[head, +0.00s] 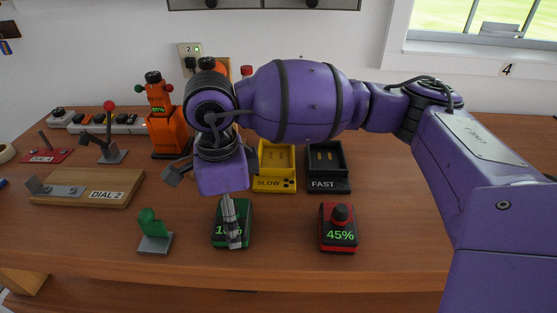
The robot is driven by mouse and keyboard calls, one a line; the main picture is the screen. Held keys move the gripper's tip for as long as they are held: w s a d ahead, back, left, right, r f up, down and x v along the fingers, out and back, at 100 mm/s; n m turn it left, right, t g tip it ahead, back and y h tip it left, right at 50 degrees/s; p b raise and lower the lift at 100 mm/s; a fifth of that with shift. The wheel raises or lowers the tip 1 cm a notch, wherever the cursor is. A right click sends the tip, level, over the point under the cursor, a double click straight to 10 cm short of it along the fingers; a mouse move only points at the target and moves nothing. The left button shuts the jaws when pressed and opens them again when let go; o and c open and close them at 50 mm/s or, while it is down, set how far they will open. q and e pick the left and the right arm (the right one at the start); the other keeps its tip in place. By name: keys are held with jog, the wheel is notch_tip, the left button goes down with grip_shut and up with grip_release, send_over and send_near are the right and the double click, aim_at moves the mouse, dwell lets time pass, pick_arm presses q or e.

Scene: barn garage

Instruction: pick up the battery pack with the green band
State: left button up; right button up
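The battery pack with the green band (244,228) sits on the workbench near its front edge, below the middle of the head view. It is dark with a green top and a percentage readout, partly hidden by a finger of my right gripper. My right gripper (204,204) reaches in from the right, with its fingers spread apart and nothing seen between them. One finger overlaps the green pack in the picture; I cannot tell whether it touches. The other finger is up and to the left. My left gripper is not in view.
A red battery pack (338,234) reading 45% stands to the right. Behind are a yellow SLOW charger (274,184) and a black FAST charger (329,182). A green lever (152,230), a DIAL 2 board (85,188) and an orange device (166,134) stand left. Bench right of the red pack is clear.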

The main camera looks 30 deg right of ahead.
jog(key=shift+f, duration=0.1)
jog(key=shift+c, duration=0.9)
jog(key=c, duration=1.7)
jog(key=shift+c, duration=0.5)
jog(key=shift+r, duration=0.2)
